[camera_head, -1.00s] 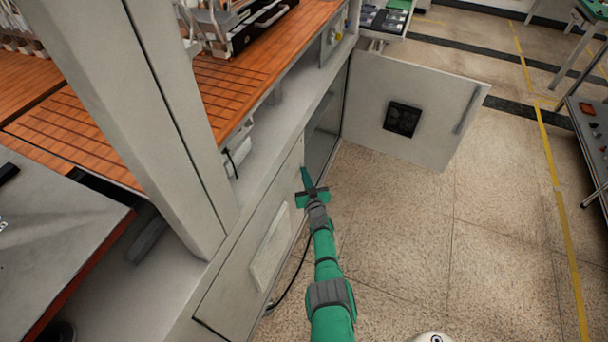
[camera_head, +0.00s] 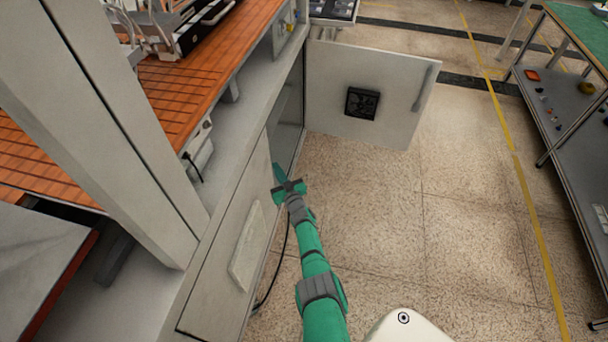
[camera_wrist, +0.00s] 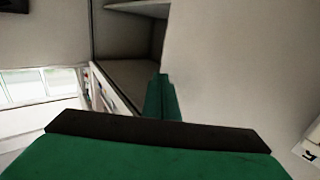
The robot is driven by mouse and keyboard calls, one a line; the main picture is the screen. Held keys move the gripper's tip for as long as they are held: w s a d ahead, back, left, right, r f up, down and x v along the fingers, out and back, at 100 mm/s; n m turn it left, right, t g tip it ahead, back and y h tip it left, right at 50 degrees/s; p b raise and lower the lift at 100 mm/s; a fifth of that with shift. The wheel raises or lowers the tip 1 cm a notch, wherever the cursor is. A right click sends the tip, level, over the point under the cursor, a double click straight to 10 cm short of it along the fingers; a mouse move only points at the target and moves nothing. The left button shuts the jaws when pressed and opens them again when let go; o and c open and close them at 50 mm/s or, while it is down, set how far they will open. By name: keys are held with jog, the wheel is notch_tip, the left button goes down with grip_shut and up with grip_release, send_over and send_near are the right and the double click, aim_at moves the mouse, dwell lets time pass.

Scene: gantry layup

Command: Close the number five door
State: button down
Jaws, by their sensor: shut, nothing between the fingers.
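A light grey cabinet door (camera_head: 337,84) stands swung wide open from the cabinet in the head view, with a dark square vent in it and a long handle (camera_head: 424,89) near its free edge. No number is legible on it. The cabinet opening (camera_head: 287,125) shows to the left of its hinge side. My green gripper (camera_head: 279,174) is shut and empty, in front of the cabinet face at the near edge of that opening, apart from the open door. In the wrist view the shut fingers (camera_wrist: 160,100) point toward the cabinet interior (camera_wrist: 128,45).
A closed panel with a pale raised handle plate (camera_head: 246,248) is to the left of my arm. A wooden slatted worktop (camera_head: 170,95) lies above. A shelved cart (camera_head: 570,125) stands at the right. The tiled floor between door and cart is clear.

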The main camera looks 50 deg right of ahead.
jog(key=s+d, duration=0.5)
jog(key=s, duration=0.5)
jog(key=shift+s+d, duration=0.3)
jog(key=shift+d, duration=0.05)
jog(key=shift+f, duration=0.15)
